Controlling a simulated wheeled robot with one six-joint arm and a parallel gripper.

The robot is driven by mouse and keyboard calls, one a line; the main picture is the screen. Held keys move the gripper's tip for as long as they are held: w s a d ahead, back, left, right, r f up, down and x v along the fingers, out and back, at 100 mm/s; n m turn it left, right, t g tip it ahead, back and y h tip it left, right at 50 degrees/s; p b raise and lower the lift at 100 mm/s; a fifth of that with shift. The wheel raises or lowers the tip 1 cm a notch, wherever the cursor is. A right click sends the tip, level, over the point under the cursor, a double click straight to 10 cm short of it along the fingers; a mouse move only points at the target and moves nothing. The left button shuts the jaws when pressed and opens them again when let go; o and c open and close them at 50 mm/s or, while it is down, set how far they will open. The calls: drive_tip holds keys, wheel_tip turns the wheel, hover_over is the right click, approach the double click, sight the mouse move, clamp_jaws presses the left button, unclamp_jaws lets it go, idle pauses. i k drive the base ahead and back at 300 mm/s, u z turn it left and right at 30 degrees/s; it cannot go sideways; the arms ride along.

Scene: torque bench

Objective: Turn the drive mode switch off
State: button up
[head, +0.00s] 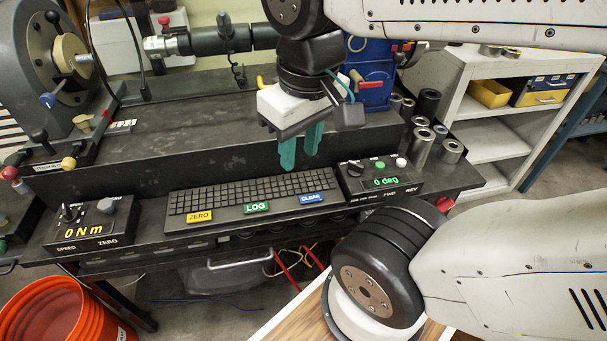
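A black control box (381,183) sits at the right end of the bench, with a lit "0 deg" display. On its top are a black knob (355,167), a green button (380,165) and a white button (401,162). Its front labels include FWD and REV; the leftmost label is too small to read. I cannot tell which control is the drive mode switch or how it is set. My gripper (301,148) points down with its green fingers apart and empty. In the picture it is above the keyboard's back edge, left of the control box, and touches nothing visible.
A black keyboard (240,195) lies left of the box, with ZERO, LOG and CLEAR tags. A second box (88,226) reads "0 Nm" at far left. Several metal cylinders (424,145) stand behind the control box. An orange bucket (62,315) is on the floor.

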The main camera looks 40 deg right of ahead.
sight(355, 169)
drive_tip(key=u, duration=0.45)
drive_tip(key=k, duration=0.95)
drive_tip(key=z, duration=1.45)
drive_tip(key=i, duration=0.45)
drive_tip(key=u, duration=0.05)
